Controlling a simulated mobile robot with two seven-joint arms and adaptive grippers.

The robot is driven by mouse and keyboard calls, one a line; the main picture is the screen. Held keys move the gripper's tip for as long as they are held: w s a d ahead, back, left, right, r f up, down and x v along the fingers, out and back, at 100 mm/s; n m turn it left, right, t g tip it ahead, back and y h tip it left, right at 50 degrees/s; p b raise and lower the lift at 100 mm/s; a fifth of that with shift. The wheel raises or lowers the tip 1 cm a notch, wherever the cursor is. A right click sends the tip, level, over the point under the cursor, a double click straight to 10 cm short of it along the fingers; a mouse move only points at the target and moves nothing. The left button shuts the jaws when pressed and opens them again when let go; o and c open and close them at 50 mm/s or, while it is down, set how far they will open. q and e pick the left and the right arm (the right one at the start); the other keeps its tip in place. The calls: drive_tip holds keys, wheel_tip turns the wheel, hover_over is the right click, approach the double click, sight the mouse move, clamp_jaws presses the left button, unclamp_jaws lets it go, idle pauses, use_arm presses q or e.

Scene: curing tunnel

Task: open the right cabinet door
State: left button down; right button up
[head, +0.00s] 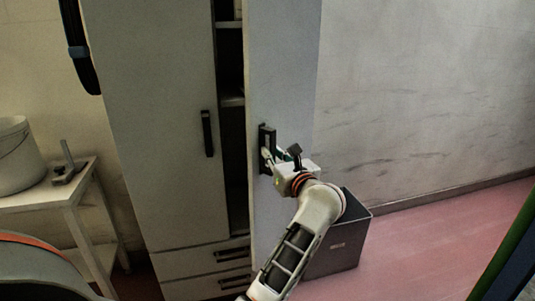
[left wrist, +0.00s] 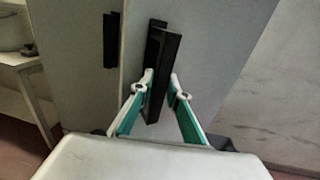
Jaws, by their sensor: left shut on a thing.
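The right cabinet door (head: 285,75) is a pale grey panel standing ajar. A dark gap with shelves shows between it and the closed left door (head: 160,120). The right door's black bar handle (head: 264,135) is upright. My left gripper (head: 270,158) is at this handle and shut on it. In the left wrist view the two green-sided fingers of the gripper (left wrist: 162,84) stand on either side of the handle (left wrist: 168,55). The left door's handle (head: 207,133) is free. My right gripper is not in view.
Drawers (head: 210,268) sit below the left door. A dark grey box (head: 342,250) stands on the pink floor behind my arm. A white table (head: 75,190) with a bucket (head: 18,160) is at left. Open floor (head: 430,235) lies to the right, before a bare wall.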

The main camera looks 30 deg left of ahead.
use_arm(q)
drive_tip(key=shift+w+d+b, duration=0.1)
drive_tip(key=shift+w+d, duration=0.05)
drive_tip(key=shift+d, duration=0.75)
drive_tip(key=shift+w+d+b, duration=0.15)
drive_tip(key=shift+w+d, duration=0.05)
drive_tip(key=shift+d, duration=0.75)
drive_tip(key=shift+w+d+b, duration=0.1)
drive_tip(key=shift+w+d, duration=0.05)
drive_tip(key=shift+d, duration=0.75)
